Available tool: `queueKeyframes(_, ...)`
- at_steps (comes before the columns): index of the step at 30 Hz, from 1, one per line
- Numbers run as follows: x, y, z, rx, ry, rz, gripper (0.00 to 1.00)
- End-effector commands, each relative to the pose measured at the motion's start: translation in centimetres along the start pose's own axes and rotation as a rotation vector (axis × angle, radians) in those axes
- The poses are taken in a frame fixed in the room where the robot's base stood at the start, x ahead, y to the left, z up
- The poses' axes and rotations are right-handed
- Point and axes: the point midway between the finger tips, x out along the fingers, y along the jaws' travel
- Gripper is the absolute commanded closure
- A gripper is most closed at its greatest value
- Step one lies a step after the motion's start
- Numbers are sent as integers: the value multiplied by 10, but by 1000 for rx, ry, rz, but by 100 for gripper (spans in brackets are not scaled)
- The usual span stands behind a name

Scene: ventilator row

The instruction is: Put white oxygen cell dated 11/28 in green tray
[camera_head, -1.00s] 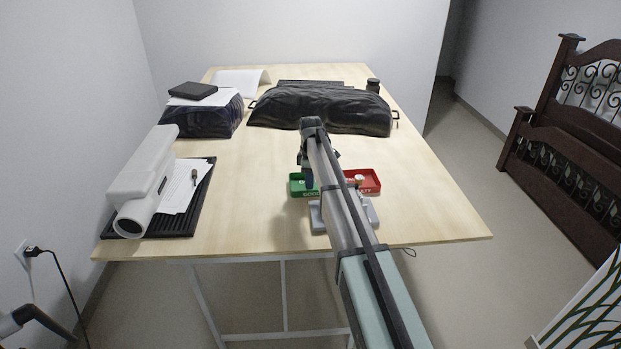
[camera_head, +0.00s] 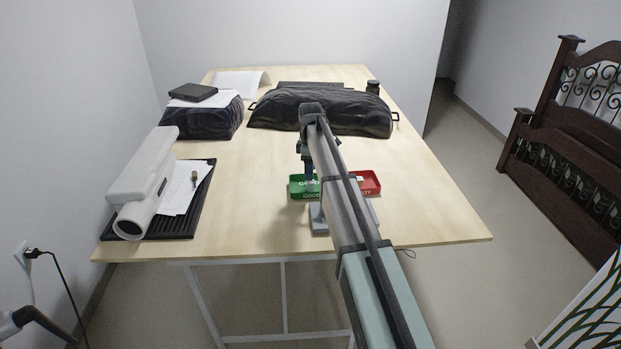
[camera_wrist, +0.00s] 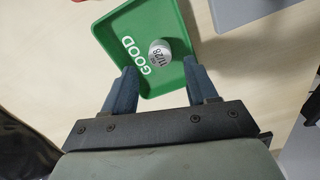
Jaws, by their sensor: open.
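The white oxygen cell (camera_wrist: 160,50), a round piece marked 11/28, shows in the wrist view inside the green tray (camera_wrist: 105,28). It appears to lie on the tray's floor, close to the word GOOD. My gripper (camera_wrist: 161,84) is open and empty, its two blue fingers wide apart over the tray's near part, with the cell beyond and between them. In the head view the green tray (camera_head: 296,187) stands on the table, partly hidden behind my arm. The cell cannot be made out there.
A red tray (camera_head: 371,185) stands right of the green one, partly covered by my arm. A grey block (camera_head: 318,218) is in front. A white device (camera_head: 143,185) on a black mat is at left, a black bag (camera_head: 330,108) behind. The table's right side is clear.

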Motion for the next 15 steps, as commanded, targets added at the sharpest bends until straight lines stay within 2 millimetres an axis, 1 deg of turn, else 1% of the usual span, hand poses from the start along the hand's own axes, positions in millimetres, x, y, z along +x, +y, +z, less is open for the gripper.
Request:
queueKeyframes(1, -12, 1, 0, 0, 1, 2, 42)
queueKeyframes(6, -43, 1, 0, 0, 0, 1, 42)
queueKeyframes(10, -61, 1, 0, 0, 0, 1, 42)
queueKeyframes(15, -75, 0, 0, 0, 0, 0, 42)
